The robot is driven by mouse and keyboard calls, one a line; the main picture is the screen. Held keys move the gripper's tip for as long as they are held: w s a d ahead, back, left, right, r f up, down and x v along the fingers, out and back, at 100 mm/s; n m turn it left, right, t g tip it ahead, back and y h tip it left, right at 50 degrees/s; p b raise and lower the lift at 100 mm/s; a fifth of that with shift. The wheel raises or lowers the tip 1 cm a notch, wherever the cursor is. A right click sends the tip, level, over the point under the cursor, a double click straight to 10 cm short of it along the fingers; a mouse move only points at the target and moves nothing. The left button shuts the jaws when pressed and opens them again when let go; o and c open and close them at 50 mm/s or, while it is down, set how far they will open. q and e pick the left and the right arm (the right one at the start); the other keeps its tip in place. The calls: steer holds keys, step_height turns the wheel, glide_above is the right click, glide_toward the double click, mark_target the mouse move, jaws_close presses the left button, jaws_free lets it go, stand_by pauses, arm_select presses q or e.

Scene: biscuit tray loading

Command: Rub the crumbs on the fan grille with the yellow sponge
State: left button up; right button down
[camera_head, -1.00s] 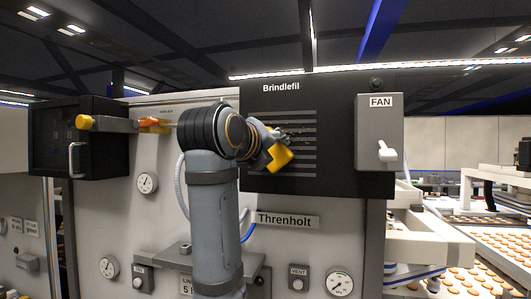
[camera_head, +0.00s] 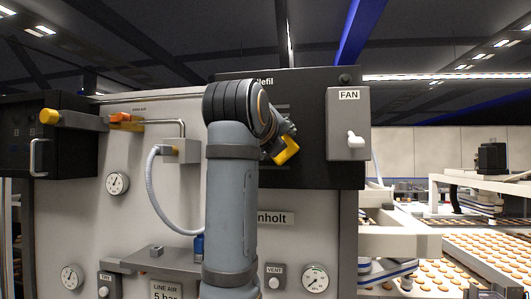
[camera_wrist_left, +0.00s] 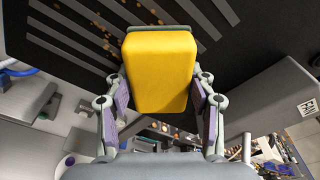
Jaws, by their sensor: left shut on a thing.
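The yellow sponge (camera_wrist_left: 160,75) is held between the two fingers of my left gripper (camera_wrist_left: 160,98). In the head view the sponge (camera_head: 286,151) shows low in front of the black panel, with my left gripper (camera_head: 277,142) partly behind my arm. The fan grille (camera_wrist_left: 125,15) is a set of grey slats on the black panel, beyond the sponge in the wrist view. Brown crumbs (camera_wrist_left: 106,44) lie scattered on it, left of and above the sponge. Whether the sponge touches the grille I cannot tell. My arm hides most of the grille in the head view. My right gripper is not in view.
A grey FAN switch box (camera_head: 347,145) with a white lever sticks out right of the grille. A black box (camera_head: 45,150) with a handle and an orange-handled valve (camera_head: 125,120) are at the left. Biscuit trays (camera_head: 455,250) lie at the right.

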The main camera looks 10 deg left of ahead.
arm_select(q)
steer(key=shift+d+f, duration=0.1)
steer(key=shift+d, duration=0.2)
steer(key=shift+r, duration=0.2)
